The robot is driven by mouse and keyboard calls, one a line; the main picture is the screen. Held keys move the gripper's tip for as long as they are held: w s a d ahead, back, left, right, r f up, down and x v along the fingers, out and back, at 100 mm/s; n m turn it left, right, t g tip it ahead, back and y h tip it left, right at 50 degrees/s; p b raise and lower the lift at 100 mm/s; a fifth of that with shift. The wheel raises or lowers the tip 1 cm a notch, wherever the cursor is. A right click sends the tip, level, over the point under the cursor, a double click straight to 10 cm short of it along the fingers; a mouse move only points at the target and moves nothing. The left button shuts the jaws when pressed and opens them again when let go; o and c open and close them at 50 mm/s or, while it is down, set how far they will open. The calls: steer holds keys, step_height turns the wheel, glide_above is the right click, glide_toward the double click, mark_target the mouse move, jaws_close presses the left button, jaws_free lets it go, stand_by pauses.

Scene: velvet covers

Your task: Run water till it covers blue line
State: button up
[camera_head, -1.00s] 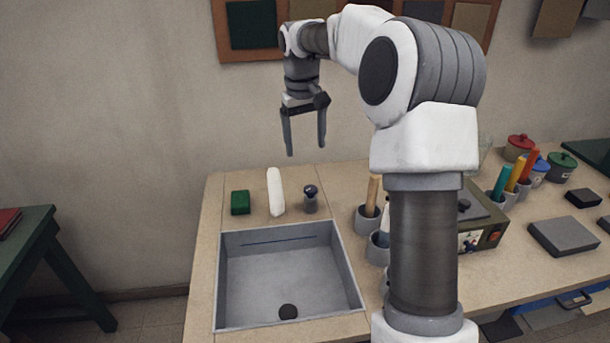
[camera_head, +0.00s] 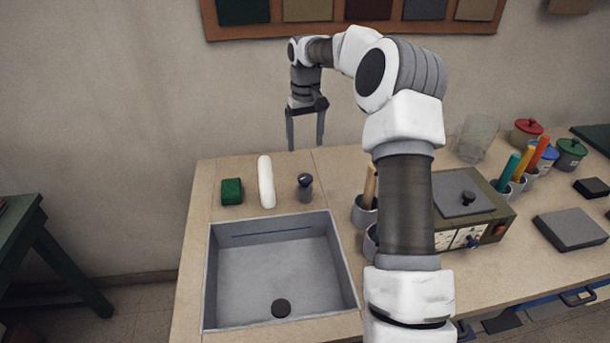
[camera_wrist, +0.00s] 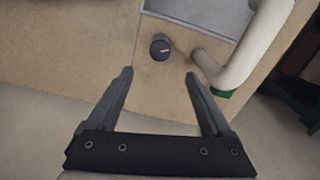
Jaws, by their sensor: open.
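The grey sink (camera_head: 275,265) is set in the worktop and shows no water. The blue line (camera_head: 272,232) runs along its inner back wall. A dark round disc (camera_head: 281,308) lies on the sink floor; I cannot tell whether it is drain or plug. A white spout (camera_head: 265,182) stands behind the sink, also in the wrist view (camera_wrist: 258,45). Right of it is a dark-topped knob (camera_head: 305,188), seen from above in the wrist view (camera_wrist: 160,48) with a pale mark. My gripper (camera_head: 305,147) is open and empty, above and behind the knob. Its fingers (camera_wrist: 158,75) point toward the knob, apart from it.
A green block (camera_head: 231,191) lies left of the spout. Right of the sink stand grey cups, a box (camera_head: 465,210) with a dark lid, a glass jar (camera_head: 477,137), lidded pots and a dark slab (camera_head: 570,230). A framed board (camera_head: 350,27) hangs on the wall behind.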

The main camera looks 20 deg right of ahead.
mark_target(305, 177)
step_height(305, 177, down, 12)
steer(key=shift+f, duration=0.1)
stand_by(0.4)
jaws_close()
steer(key=shift+m+b, duration=0.5)
steer(key=shift+m, duration=1.4)
jaws_free()
